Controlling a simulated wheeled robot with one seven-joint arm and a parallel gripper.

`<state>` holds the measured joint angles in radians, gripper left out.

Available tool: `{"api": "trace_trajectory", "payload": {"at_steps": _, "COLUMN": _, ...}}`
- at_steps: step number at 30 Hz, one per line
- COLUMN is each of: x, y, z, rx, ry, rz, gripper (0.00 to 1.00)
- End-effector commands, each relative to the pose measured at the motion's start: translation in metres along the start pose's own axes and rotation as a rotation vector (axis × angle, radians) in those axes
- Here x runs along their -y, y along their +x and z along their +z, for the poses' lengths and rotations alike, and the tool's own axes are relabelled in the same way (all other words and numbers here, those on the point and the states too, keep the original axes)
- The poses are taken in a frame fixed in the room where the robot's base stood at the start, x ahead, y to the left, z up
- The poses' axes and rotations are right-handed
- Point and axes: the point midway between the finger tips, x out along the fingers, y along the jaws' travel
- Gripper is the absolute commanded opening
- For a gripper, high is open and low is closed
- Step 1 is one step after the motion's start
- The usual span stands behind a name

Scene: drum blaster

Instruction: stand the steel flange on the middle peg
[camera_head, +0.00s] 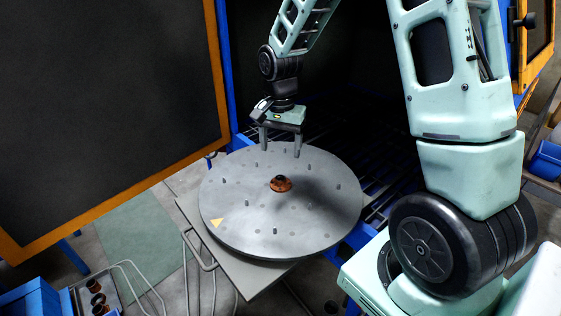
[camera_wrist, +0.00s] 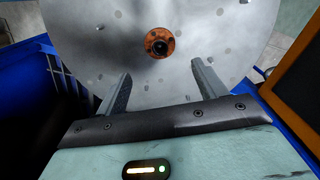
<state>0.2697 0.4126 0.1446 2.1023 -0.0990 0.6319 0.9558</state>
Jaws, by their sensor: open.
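A round grey turntable (camera_head: 235,215) with several short pegs stands in front of the dark cabinet opening. A rusty orange-brown flange (camera_head: 281,184) lies at its centre, around a dark middle hub or peg. The flange also shows in the wrist view (camera_wrist: 160,43), flat on the disc beyond my fingers. My gripper (camera_head: 281,145) is open and empty, pointing down over the far edge of the disc, behind the flange and apart from it. In the wrist view my gripper's two fingers (camera_wrist: 160,80) are spread wide. I cannot make out a separate steel flange.
An open dark door with an orange frame (camera_head: 222,90) stands at the left. A tray (camera_head: 78,300) with several rusty ring-like parts sits at the lower left. A blue bin (camera_head: 548,160) is at the right. Dark grating lies behind the disc. The disc's left and front areas are mostly clear between pegs.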

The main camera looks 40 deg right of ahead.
Motion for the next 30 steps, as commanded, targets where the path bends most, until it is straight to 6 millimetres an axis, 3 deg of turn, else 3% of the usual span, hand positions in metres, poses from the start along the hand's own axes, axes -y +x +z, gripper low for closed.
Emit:
{"api": "trace_trajectory", "payload": {"at_steps": 5, "x": 0.002, "y": -0.014, "z": 0.006, "rx": 0.002, "ry": -0.021, "rz": -0.001, "gripper": 0.7}}
{"api": "trace_trajectory", "payload": {"at_steps": 8, "x": 0.011, "y": -0.023, "z": 0.036, "rx": 0.007, "ry": -0.14, "rz": -0.011, "gripper": 0.7}}
{"api": "trace_trajectory", "payload": {"at_steps": 11, "x": 0.02, "y": -0.036, "z": 0.097, "rx": 0.015, "ry": -0.389, "rz": -0.027, "gripper": 0.7}}
{"api": "trace_trajectory", "payload": {"at_steps": 14, "x": 0.016, "y": -0.049, "z": 0.173, "rx": 0.021, "ry": -0.721, "rz": -0.044, "gripper": 0.7}}
{"api": "trace_trajectory", "payload": {"at_steps": 15, "x": 0.009, "y": -0.053, "z": 0.203, "rx": 0.023, "ry": -0.854, "rz": -0.049, "gripper": 0.7}}
{"api": "trace_trajectory", "payload": {"at_steps": 18, "x": -0.015, "y": -0.059, "z": 0.262, "rx": 0.022, "ry": -1.164, "rz": -0.057, "gripper": 0.7}}
{"api": "trace_trajectory", "payload": {"at_steps": 21, "x": -0.043, "y": -0.061, "z": 0.302, "rx": 0.018, "ry": -1.413, "rz": -0.06, "gripper": 0.7}}
{"api": "trace_trajectory", "payload": {"at_steps": 25, "x": -0.068, "y": -0.061, "z": 0.328, "rx": 0.013, "ry": -1.614, "rz": -0.059, "gripper": 0.7}}
{"api": "trace_trajectory", "payload": {"at_steps": 30, "x": -0.077, "y": -0.061, "z": 0.337, "rx": 0.011, "ry": -1.691, "rz": -0.058, "gripper": 0.7}}
